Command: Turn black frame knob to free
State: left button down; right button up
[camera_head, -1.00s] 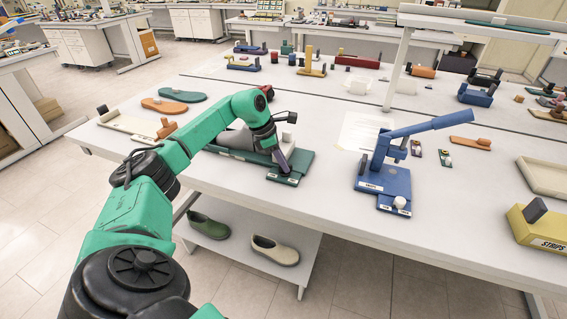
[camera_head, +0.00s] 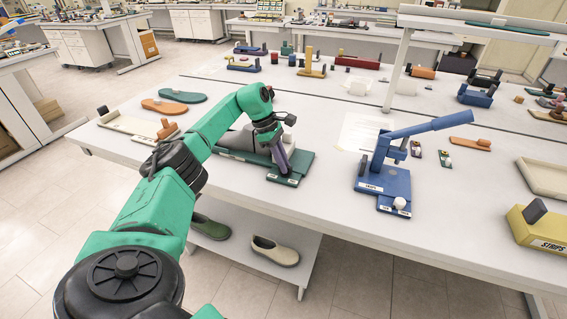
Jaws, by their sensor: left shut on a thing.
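My left gripper (camera_head: 283,168) points down at the front end of a dark green base (camera_head: 303,160) on the near part of the table. It is shut on a small knob by the base's labelled front plate (camera_head: 284,181). The fingers hide the knob, so its pointer and setting cannot be read. A grey shape (camera_head: 238,139) on the base is partly hidden behind my arm. I cannot clearly make out a black frame there. My right gripper is not in view.
A blue lever press (camera_head: 383,178) with a white knob (camera_head: 399,203) stands to the right. Shoe soles (camera_head: 183,95) lie at the left. A yellow block (camera_head: 540,229) and a tray (camera_head: 545,177) sit at the right edge. The table between the green base and press is clear.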

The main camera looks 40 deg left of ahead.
pick_arm(q)
jog(key=c, duration=0.9)
grip_release()
jog(key=shift+o, duration=0.2)
